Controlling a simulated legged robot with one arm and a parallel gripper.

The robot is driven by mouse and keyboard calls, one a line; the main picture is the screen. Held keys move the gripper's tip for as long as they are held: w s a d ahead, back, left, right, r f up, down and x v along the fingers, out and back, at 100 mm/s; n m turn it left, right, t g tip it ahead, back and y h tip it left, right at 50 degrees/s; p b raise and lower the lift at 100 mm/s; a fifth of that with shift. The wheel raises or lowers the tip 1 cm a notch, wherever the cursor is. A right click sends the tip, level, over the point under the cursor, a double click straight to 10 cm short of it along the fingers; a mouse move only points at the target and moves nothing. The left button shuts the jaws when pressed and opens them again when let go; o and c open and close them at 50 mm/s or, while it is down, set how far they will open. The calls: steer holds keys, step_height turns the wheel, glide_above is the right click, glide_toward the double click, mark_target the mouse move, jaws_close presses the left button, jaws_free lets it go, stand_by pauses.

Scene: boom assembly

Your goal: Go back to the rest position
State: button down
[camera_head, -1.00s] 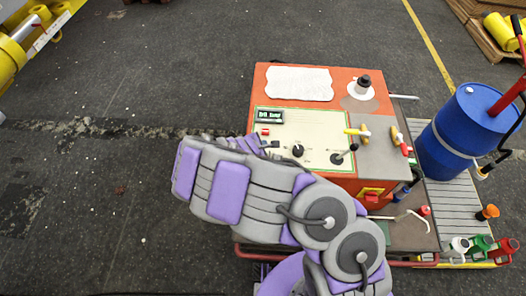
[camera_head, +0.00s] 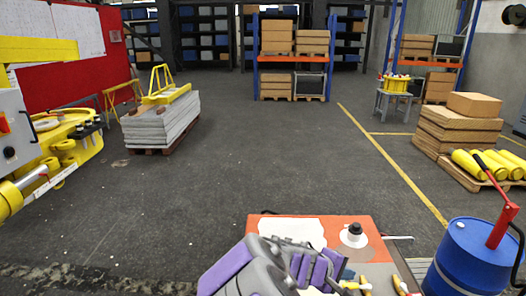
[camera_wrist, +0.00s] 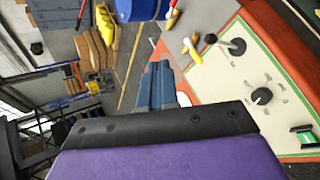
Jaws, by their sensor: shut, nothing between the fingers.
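My gripper (camera_wrist: 160,86) shows in the wrist view as blue-grey fingers, shut and empty, beyond my purple and black wrist. The fingers are near the box's edge. I cannot tell their height above it. Much of the panel is hidden by my arm in the head view.
A blue barrel (camera_head: 468,262) with a red pump handle stands right of the box. Stacked grey slabs (camera_head: 163,124) stand at left. Cardboard boxes (camera_head: 455,130) and yellow cylinders (camera_head: 484,166) are on the right. The middle floor is open.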

steer(key=s+d+r+m+g+y, duration=0.1)
steer(key=s+r+m+g+y, duration=0.15)
steer(key=s, duration=0.55)
steer(key=s+d+r+m+g+y, duration=0.15)
steer(key=s+m, duration=0.25)
steer(key=s, duration=0.5)
steer(key=s+a+m+g+y, duration=0.1)
steer(key=s+a+y, duration=0.2)
steer(key=s+a, duration=0.2)
steer(key=s+a+g+y, duration=0.1)
steer(key=s+a, duration=0.4)
steer(key=s, duration=0.6)
steer(key=shift+a+r+m+y, duration=0.25)
steer(key=shift+r+m+y, duration=0.1)
steer(key=shift+y, duration=0.55)
